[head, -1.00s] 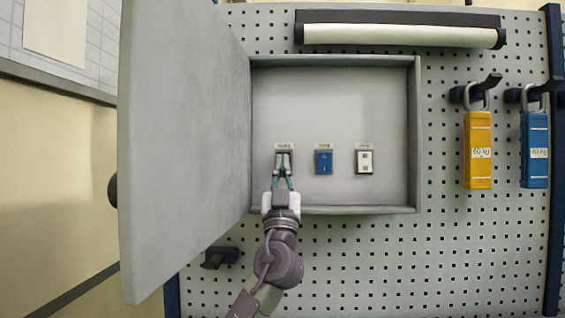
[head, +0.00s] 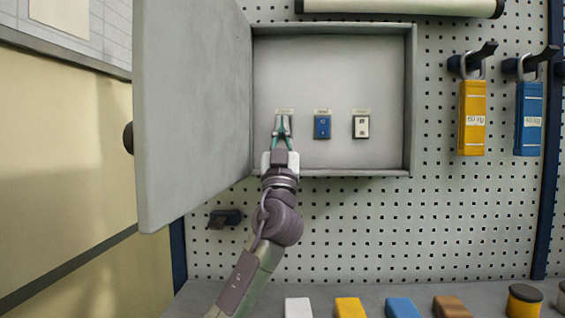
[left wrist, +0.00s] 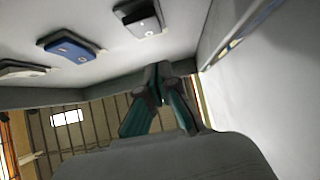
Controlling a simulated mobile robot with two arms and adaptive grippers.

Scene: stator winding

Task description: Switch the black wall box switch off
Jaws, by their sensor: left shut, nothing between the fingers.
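The black wall box switch (head: 277,121) is the leftmost of three in the open grey wall box (head: 333,60), mostly hidden behind my left gripper. My left gripper (head: 283,121) is shut and empty, its fingertips in front of that switch in the head view. In the left wrist view the switch, a dark frame with a light face (left wrist: 141,20), shows at the top. The shut fingertips (left wrist: 158,70) show below it with a visible gap. I cannot tell its rocker position. My right gripper is not in view.
A blue switch (head: 322,125) and a white switch (head: 361,125) sit to the right in the box. The box door (head: 190,110) stands open at left. Yellow (head: 472,118) and blue (head: 529,118) padlocks hang at right. Coloured blocks line the bench (head: 240,292) below.

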